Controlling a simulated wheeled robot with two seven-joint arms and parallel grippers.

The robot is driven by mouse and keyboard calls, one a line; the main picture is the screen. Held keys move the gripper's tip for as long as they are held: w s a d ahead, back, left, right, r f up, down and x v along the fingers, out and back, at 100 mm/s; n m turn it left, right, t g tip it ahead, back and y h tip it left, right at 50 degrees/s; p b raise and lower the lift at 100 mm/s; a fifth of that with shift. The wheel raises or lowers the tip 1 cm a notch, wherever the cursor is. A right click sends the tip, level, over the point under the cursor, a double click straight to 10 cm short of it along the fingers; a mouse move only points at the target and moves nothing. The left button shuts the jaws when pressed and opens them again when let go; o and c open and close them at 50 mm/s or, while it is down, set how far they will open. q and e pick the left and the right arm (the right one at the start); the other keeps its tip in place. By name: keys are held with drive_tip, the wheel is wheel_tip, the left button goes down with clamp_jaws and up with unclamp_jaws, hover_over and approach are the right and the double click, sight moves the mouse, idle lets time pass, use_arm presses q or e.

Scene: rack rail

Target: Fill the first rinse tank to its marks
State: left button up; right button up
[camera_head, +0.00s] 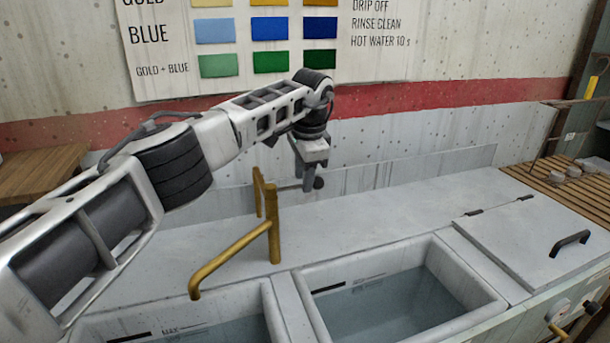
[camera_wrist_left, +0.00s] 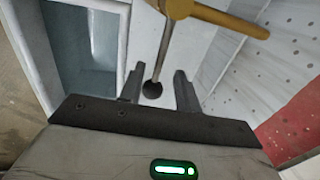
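A brass tap (camera_head: 272,222) stands behind two sunken tanks, its spout (camera_head: 228,262) reaching toward the left tank (camera_head: 268,308). Both tanks, left and right (camera_head: 468,275), hold water and have dark level marks on the inner back wall. In the right tank the water (camera_head: 390,312) lies below the marks. The tap's thin lever ends in a dark round knob (camera_head: 319,183). My left gripper (camera_head: 310,183) is at that knob. In the left wrist view the knob (camera_wrist_left: 152,90) sits between the open fingers (camera_wrist_left: 158,88), with gaps visible. My right gripper is out of view.
A closed lid (camera_head: 530,235) with a black handle (camera_head: 570,242) lies right of the right tank. A slatted wooden rack (camera_head: 575,190) is at far right, a wooden table (camera_head: 35,175) at far left. A low backsplash and wall chart (camera_head: 240,40) stand behind.

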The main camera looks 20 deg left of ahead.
use_arm(q)
drive_tip(key=shift+d+r, duration=0.1)
drive_tip(key=shift+r, duration=0.05)
drive_tip(key=v, duration=1.5)
drive_tip(key=shift+r, duration=0.25)
drive_tip(key=shift+s, duration=0.1)
